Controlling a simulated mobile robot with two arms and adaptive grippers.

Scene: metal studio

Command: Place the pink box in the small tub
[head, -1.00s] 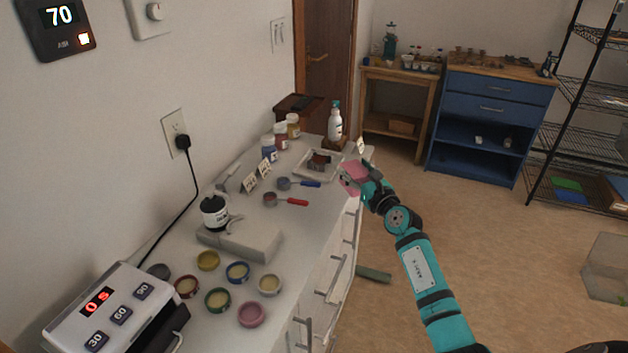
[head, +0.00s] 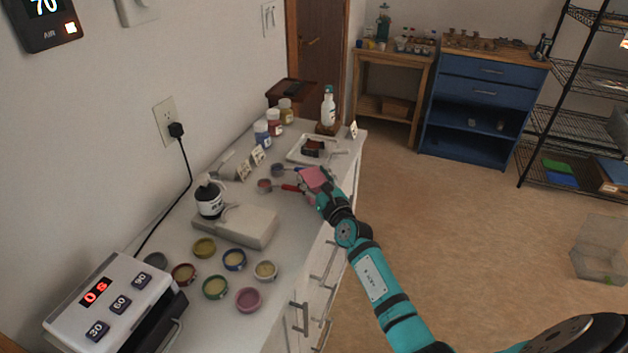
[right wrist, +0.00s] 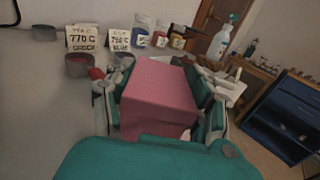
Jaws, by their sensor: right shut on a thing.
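The pink box (head: 312,176) is held in my right gripper (head: 320,188), at the counter's right edge near the scoop handles. In the right wrist view the pink box (right wrist: 158,95) fills the space between the two fingers of the gripper, which press on its sides. Whether the box touches the counter is unclear. A clear, open-topped tub (head: 600,240) stands on the floor at the far right, well away from the gripper. The frames do not settle whether this is the small tub. My left gripper is not in view.
The white counter (head: 290,255) holds several round pots (head: 235,260), a grey block (head: 240,222), a red-handled scoop (head: 290,188), a white tray (head: 300,158) and a spray bottle (head: 328,105). Open floor lies right of the counter, before the blue cabinet (head: 475,120) and wire shelf (head: 565,115).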

